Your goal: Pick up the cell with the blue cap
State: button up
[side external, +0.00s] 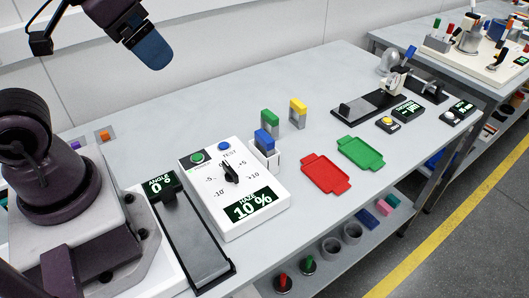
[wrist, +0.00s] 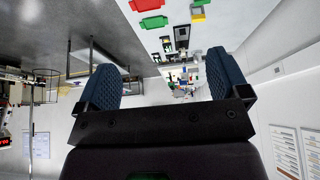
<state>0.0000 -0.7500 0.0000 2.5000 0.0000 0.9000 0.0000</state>
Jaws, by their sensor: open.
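The yellow one also shows in the wrist view (wrist: 198,13); I cannot make out the blue cap there. My gripper (side external: 154,60) is high above the bench, up and left of the cells, touching nothing. In the wrist view my gripper (wrist: 163,80) has its two blue fingers wide apart with nothing between them.
The white test box (side external: 236,190), with a dial and a "HAZE 10 %" display, stands beside the blue-capped cell. A red tray (side external: 325,174) and a green tray (side external: 360,153) lie to the right. Black fixtures (side external: 368,108) stand farther back. Bench between cells and back wall is clear.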

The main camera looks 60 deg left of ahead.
jog(key=w+a+f+n+y, duration=0.1)
jog(key=w+a+f+n, duration=0.2)
jog(key=w+f+n, duration=0.4)
jog(key=n+t+h, duration=0.2)
jog(key=n, duration=0.8)
send_near(261, 137)
jog(key=f+n+t, duration=0.1)
jog(key=n, duration=0.2)
jog(key=f+n+t, duration=0.1)
jog(key=f+n, duration=0.1)
jog(key=n, duration=0.2)
jog(key=d+f+n+t+h, duration=0.1)
jog(key=f+n, duration=0.1)
jog(key=n, duration=0.1)
jog(key=shift+d, duration=0.1)
jog(key=n, duration=0.2)
jog(key=n+t, duration=0.1)
jog(key=n, duration=0.1)
jog(key=n+t+y, duration=0.1)
jog(key=shift+f+n, duration=0.25)
jog(key=shift+n, duration=0.15)
jog(key=n, duration=0.2)
jog(key=shift+w+a+n+t+y, duration=0.1)
jog(key=shift+a+n+t+y, duration=0.15)
jog(key=shift+n+t+y, duration=0.15)
jog(key=shift+w, duration=0.2)
jog(key=shift+x, duration=3.6)
